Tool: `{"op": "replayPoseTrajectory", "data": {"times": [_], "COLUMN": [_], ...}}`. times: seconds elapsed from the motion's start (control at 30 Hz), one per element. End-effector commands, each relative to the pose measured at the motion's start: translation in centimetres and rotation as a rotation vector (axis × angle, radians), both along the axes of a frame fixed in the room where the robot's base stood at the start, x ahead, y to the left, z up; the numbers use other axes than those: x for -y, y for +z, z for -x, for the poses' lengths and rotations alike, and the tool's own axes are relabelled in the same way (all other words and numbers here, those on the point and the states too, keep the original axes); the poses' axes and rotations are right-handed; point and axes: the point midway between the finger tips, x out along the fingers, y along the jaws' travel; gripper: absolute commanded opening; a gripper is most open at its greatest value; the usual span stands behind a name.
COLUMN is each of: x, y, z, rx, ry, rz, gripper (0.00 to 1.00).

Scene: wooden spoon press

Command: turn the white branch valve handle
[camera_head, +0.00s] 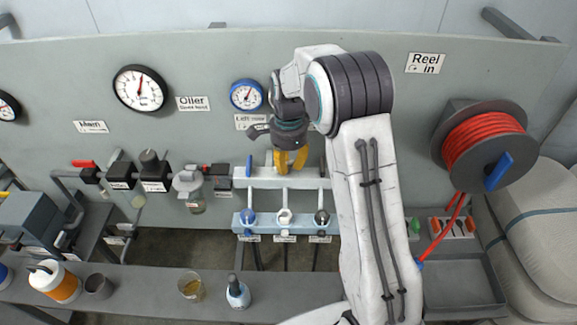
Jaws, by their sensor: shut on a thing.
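My gripper (290,168), with yellow fingertips, is at the top of the pale manifold bar (262,183), over its middle branch. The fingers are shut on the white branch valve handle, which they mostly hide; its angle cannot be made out. A blue handle (249,165) stands up from the left branch and a dark handle (322,167) from the right branch. Below, a blue rail (267,221) carries a blue, a white (285,216) and a black fitting, one under each branch.
My arm covers the panel right of the manifold. A red hose reel (483,140) is at right. Gauges (140,88) and (246,95) hang on the panel. Cups and bottles (237,293) stand on the front shelf.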

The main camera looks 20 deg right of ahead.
Motion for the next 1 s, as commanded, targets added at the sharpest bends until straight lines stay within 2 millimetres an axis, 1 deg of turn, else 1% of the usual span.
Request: {"op": "replayPoseTrajectory", "data": {"times": [0.03, 0.7, 1.0], "x": [0.03, 0.08, 0.0], "y": [-0.22, -0.18, -0.16], "z": [0.0, -0.49, -0.67], "rx": [-0.002, -0.003, -0.004], "ry": [0.044, 0.68, 0.928], "rz": [0.0, 0.0, -0.001], "gripper": [0.0, 0.0, 0.0]}}
